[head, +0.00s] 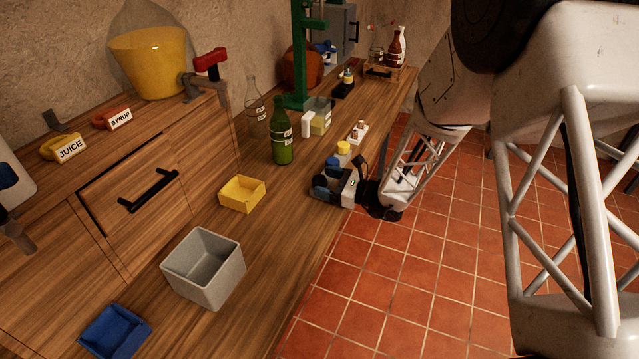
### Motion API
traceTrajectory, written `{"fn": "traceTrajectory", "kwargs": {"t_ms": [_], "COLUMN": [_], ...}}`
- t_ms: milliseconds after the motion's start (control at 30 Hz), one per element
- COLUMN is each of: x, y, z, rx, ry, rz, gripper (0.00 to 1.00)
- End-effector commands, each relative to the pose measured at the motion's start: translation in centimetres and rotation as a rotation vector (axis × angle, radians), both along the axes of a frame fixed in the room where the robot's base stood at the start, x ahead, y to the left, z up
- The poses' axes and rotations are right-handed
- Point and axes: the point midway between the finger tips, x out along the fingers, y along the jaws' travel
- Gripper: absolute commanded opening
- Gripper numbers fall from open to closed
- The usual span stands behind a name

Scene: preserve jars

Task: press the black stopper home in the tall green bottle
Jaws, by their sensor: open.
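The tall green bottle (283,148) stands upright on the wooden counter near the middle of the head view, with a white label on its side. I cannot make out a black stopper, in the bottle's neck or elsewhere. My gripper (325,178) is low over the counter's front edge, to the right of the bottle and nearer the camera, apart from it. Its blue-tipped fingers are open, and I see nothing held between them.
A yellow tray (241,194), a grey bin (204,268) and a blue tray (114,331) lie in front. A green stand (299,60) and clear bottle (254,104) are behind the bottle. A yellow-lidded item (343,147) is close beside my gripper.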

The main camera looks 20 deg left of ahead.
Motion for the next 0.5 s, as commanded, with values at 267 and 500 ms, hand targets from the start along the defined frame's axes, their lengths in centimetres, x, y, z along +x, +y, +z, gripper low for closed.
{"fn": "traceTrajectory", "kwargs": {"t_ms": [267,500], "x": [0.0,0.0], "y": [2.3,2.4], "z": [0.0,0.0], "rx": [0.001,0.000], "ry": [0.000,0.000], "rz": [0.000,0.000], "gripper": [0.74,0.74]}}
